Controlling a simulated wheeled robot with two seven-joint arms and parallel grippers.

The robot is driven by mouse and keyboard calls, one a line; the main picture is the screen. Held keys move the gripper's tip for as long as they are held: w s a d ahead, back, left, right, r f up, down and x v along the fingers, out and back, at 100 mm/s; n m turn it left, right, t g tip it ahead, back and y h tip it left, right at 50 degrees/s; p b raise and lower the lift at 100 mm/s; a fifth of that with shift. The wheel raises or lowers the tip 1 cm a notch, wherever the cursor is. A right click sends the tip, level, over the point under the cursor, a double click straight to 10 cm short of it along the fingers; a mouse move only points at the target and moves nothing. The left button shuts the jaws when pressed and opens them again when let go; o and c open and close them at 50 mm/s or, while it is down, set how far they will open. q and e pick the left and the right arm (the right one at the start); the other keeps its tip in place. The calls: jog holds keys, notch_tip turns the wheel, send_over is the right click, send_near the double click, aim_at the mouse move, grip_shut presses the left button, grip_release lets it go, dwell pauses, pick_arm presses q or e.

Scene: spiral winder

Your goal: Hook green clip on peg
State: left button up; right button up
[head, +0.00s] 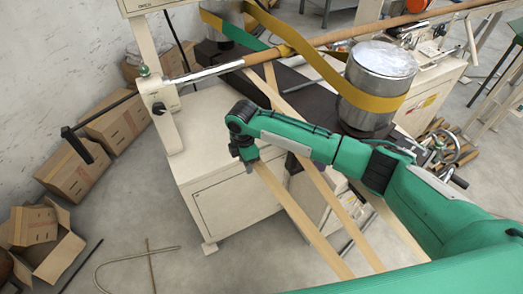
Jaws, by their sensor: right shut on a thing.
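My right arm comes in from the right, over the cream machine cabinet (225,185). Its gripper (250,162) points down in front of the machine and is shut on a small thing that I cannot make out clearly. The upper end of a pale strip (305,225) shows right beside the fingertips; I cannot tell whether they touch. A small green piece (143,71) sits on the cream post (150,50) at the left, apart from the gripper. I cannot tell for sure which part is the clip or the peg. My left gripper is out of view.
A long shaft (330,37) crosses above, with a yellow belt (330,70) around it and around a metal drum (377,80). Another pale strip (318,180) slants behind my arm. Cardboard boxes (115,120) stand at the left. The floor (210,270) at front left is partly clear.

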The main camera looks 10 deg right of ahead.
jog(key=shift+s+a+r+p, duration=0.25)
jog(key=shift+a+r+p, duration=0.3)
jog(key=shift+a+p, duration=0.2)
jog(key=s+a+p, duration=0.1)
jog(key=s+a, duration=0.2)
jog(key=a, duration=0.5)
dwell(0.9)
dwell(1.2)
